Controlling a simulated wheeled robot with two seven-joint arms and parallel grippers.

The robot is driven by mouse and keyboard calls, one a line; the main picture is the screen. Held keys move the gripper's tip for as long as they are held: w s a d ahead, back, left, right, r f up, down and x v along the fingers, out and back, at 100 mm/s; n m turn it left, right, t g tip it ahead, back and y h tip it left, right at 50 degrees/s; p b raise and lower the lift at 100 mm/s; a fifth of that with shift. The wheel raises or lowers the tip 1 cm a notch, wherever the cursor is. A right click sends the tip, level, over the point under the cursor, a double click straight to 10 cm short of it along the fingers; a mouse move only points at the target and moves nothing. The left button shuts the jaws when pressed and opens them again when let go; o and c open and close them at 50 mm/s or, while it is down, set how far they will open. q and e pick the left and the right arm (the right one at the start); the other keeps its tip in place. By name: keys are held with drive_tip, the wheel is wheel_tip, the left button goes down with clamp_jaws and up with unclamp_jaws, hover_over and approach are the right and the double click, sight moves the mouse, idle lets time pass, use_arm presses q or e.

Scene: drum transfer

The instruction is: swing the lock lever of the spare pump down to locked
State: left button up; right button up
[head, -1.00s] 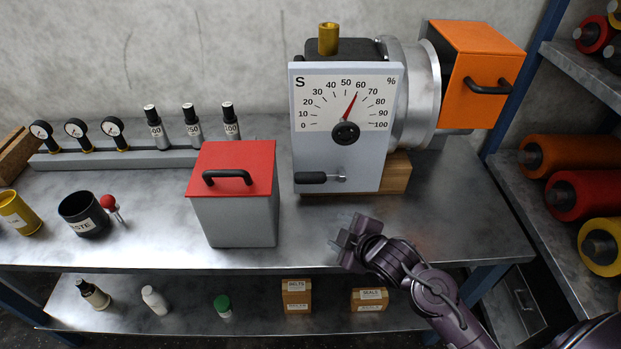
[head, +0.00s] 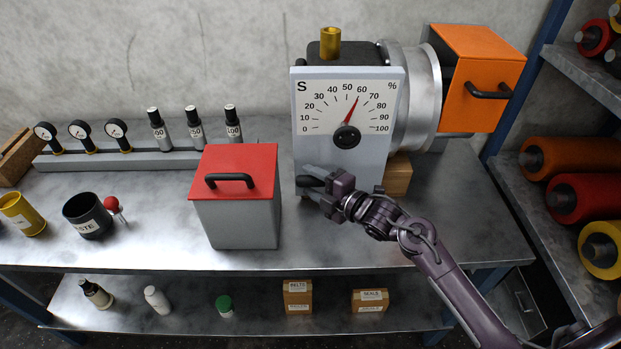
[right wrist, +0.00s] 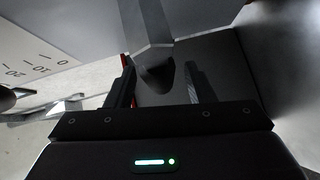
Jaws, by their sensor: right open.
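The pump (head: 343,161) with the S dial stands at the back of the bench, its needle near 60. Its lock lever's black handle (head: 306,182) shows low on the front plate, lying sideways. My right gripper (head: 314,186) is open at the handle, with one finger above it and one below. I cannot tell whether they touch. The gripper hides the lever's pivot. In the right wrist view the open jaws (right wrist: 158,88) show in front of a dark surface. What lies between them there is unclear. My left gripper is not in view.
A grey box (head: 240,222) with a red lid (head: 236,170) stands close left of my right gripper. An orange guard (head: 480,75) is on the pump's right. A black cup (head: 86,220) and a red-knobbed item (head: 112,205) stand far left. The bench front right is clear.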

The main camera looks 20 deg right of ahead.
drive_tip(key=shift+w+a, duration=0.25)
drive_tip(key=shift+w, duration=0.15)
drive_tip(key=shift+c, duration=0.4)
clamp_jaws()
